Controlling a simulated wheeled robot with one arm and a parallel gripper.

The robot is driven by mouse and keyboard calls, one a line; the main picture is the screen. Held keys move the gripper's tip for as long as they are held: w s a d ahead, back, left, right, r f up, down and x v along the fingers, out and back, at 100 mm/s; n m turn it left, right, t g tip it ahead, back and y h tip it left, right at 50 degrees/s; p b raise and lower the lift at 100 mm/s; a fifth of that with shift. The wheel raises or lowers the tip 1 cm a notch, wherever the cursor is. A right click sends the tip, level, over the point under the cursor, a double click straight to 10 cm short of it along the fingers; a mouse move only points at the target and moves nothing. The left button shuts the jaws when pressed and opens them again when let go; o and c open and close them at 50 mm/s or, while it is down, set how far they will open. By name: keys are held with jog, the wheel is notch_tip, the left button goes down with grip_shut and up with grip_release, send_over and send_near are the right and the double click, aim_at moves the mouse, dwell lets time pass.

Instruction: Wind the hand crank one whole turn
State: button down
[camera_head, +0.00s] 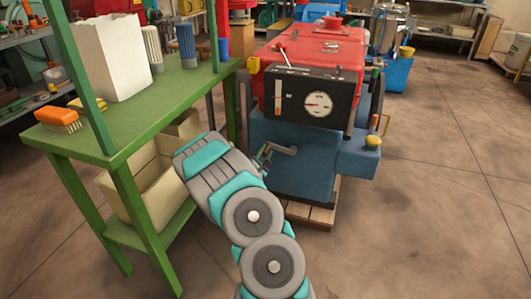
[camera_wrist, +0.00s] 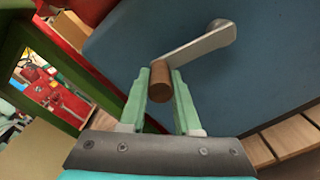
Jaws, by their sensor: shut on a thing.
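The hand crank (camera_head: 284,149) is a grey metal arm on the front of the machine's blue lower housing (camera_head: 300,165). In the wrist view the crank arm (camera_wrist: 195,45) runs from its hub at the upper right down left to a brown wooden handle (camera_wrist: 160,82). My gripper (camera_wrist: 161,85) has its two green fingers on either side of this handle and is shut on it. In the head view my gripper (camera_head: 263,157) is at the left end of the crank, and my own arm hides part of it; the handle cannot be made out there.
A green workbench (camera_head: 170,95) stands close to the left of my arm, with a white container (camera_head: 110,55) and an orange brush (camera_head: 58,119) on it. A wooden pallet (camera_head: 312,215) lies under the machine. The floor (camera_head: 430,220) to the right is clear.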

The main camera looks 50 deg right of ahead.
jog(key=c, duration=0.6)
grip_release()
jog(key=shift+v, duration=3.9)
